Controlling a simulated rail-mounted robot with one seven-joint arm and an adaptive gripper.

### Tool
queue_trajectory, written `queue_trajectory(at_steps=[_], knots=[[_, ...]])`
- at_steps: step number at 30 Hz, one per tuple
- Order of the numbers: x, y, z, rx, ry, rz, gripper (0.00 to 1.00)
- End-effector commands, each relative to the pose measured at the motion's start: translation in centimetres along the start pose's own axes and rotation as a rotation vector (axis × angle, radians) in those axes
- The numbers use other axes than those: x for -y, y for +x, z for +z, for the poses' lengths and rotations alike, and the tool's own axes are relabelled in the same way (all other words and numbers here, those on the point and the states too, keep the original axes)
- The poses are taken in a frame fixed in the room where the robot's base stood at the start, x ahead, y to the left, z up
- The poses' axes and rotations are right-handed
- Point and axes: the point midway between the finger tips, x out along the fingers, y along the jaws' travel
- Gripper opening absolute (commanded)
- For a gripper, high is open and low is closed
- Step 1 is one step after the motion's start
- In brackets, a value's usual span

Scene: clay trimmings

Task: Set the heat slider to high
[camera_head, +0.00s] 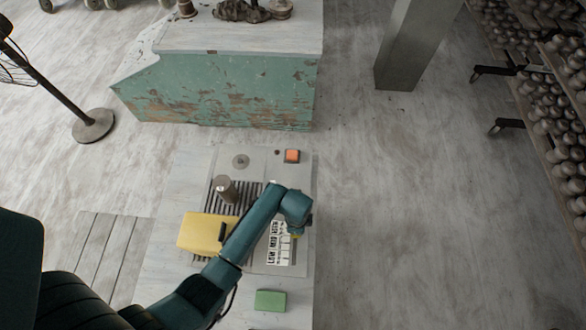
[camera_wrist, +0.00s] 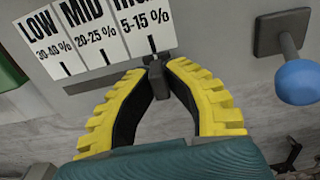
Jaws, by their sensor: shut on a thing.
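The heat slider's small dark knob (camera_wrist: 157,80) shows in the wrist view, between the tips of my gripper (camera_wrist: 155,68). The yellow ribbed fingers are shut on it. The white scale label (camera_wrist: 88,38) reads LOW, MID and, partly cut off, HIGH from left to right, each with a tick. The knob is just below the tick of the HIGH section, at the right end. In the head view my gripper (camera_head: 296,234) is over the label (camera_head: 278,248) on the grey panel; my arm hides the knob there.
A lever with a blue knob (camera_wrist: 299,82) stands right of my gripper in the wrist view. In the head view an orange button (camera_head: 292,156), a metal cylinder (camera_head: 226,189), a yellow box (camera_head: 203,233) and a green block (camera_head: 270,300) are around my arm.

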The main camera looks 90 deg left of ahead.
Motion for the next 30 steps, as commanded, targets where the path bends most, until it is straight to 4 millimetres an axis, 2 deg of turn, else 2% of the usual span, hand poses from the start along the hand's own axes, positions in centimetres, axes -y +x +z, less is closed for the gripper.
queue_trajectory(at_steps=[2, 3, 7, 15, 18, 20, 30], knots=[[0.2, 0.1, 0.1, 0.001, -0.001, -0.008, 0.00], [0.2, 0.1, 0.1, 0.001, -0.001, -0.009, 0.17], [0.2, 0.0, 0.0, 0.001, -0.001, -0.008, 0.41], [0.2, -0.1, 0.0, 0.000, -0.002, -0.006, 0.41], [0.2, -0.8, 0.0, -0.001, -0.001, -0.007, 0.41], [0.3, -1.7, 0.0, -0.002, -0.001, -0.009, 0.41], [0.2, -9.8, 0.0, -0.001, -0.001, -0.010, 0.41]])
